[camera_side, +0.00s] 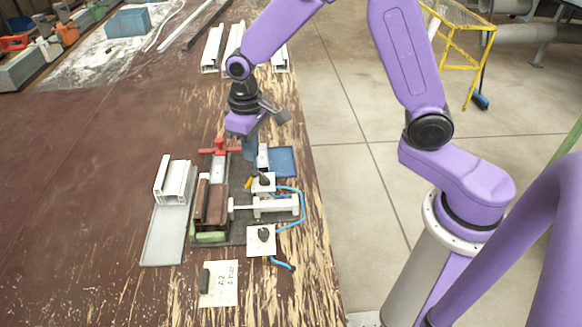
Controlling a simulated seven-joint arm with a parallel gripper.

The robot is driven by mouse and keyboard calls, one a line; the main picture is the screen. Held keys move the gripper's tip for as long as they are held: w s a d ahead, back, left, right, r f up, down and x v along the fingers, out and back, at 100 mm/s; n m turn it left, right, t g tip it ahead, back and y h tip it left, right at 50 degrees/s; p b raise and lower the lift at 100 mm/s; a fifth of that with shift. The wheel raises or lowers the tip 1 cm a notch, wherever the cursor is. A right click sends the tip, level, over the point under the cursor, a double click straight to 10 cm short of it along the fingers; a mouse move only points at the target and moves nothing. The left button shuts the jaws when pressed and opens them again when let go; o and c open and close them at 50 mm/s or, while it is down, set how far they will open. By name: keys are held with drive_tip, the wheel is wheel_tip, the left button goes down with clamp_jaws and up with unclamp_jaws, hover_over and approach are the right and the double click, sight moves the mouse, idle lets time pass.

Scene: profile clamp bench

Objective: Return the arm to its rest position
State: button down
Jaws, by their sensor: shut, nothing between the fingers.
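My purple arm reaches over the bench from the right, and my gripper (254,172) points down at the right part of the clamp fixture. Its fingers are shut with nothing visible between them, close above a white square plate with a black knob (264,183). I cannot tell whether they touch it. The clamp fixture (240,230) has a dark base, a red handle (219,147) at the back and a white cylinder (270,206) on the right. A brown profile (212,205) sits in the fixture.
A white profile (175,180) stands on a grey strip (163,235) left of the fixture. A second knob plate (262,240), blue hose (292,222), blue pad (281,161) and paper label (219,283) lie nearby. White profiles (212,48) lie behind. The front-left bench is clear.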

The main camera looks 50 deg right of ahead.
drive_tip(key=s+d+r+n, duration=0.2)
drive_tip(key=s+n, duration=0.1)
drive_tip(key=s, duration=0.6)
drive_tip(key=s+d+r+n, duration=0.3)
drive_tip(key=s, duration=0.6)
drive_tip(key=s+d+r+n, duration=0.2)
drive_tip(key=s+d, duration=0.1)
drive_tip(key=s, duration=0.6)
drive_tip(key=shift+d+r+n, duration=0.15)
drive_tip(key=shift+r+n, duration=0.1)
drive_tip(key=shift+n, duration=0.15)
